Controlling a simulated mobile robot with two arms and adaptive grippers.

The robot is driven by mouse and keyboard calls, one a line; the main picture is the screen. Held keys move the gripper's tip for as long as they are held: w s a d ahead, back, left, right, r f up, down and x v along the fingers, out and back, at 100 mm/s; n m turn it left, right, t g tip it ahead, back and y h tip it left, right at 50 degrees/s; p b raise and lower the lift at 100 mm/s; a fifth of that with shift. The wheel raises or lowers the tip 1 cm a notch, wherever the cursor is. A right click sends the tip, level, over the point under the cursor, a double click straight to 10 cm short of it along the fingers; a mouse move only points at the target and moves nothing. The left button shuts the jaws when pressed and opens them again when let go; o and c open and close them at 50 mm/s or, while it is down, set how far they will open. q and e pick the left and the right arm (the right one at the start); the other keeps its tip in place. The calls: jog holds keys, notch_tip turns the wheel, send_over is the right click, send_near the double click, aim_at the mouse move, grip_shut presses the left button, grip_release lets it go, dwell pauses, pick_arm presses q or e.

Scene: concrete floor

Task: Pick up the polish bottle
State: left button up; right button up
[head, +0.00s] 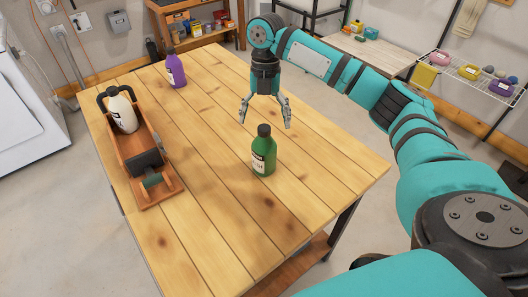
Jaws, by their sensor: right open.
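A green bottle (264,152) with a black cap stands upright near the middle of the wooden table (205,215). A white bottle (122,112) with a dark top sits in a wooden caddy (140,185) on the left. The labels are too small to read, so I cannot tell which one is the polish bottle. My right gripper (266,122) points down with its fingers spread and empty. In the picture it is just above the green bottle's cap, with no clear contact. My left gripper is not in view.
The table's front and right areas are bare. A wire shelf (470,72) with small goods stands at the right, and a white appliance (28,125) at the left.

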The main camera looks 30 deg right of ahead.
aim_at(264, 140)
jog(key=shift+s+a+f, duration=0.1)
jog(key=shift+f, duration=0.5)
jog(key=shift+s+a+f, duration=0.1)
jog(key=shift+f, duration=0.5)
jog(key=f, duration=0.1)
jog(key=f+p, duration=0.2)
jog(key=f, duration=0.1)
jog(key=shift+s+a, duration=0.3)
jog(key=shift+s, duration=0.1)
jog(key=shift+f, duration=0.5)
jog(key=c, duration=1.6)
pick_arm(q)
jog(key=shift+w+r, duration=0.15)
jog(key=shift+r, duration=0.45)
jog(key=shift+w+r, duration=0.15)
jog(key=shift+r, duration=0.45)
pick_arm(e)
jog(key=shift+c, duration=1)
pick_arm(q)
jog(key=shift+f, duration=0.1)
pick_arm(e)
jog(key=shift+r, duration=0.2)
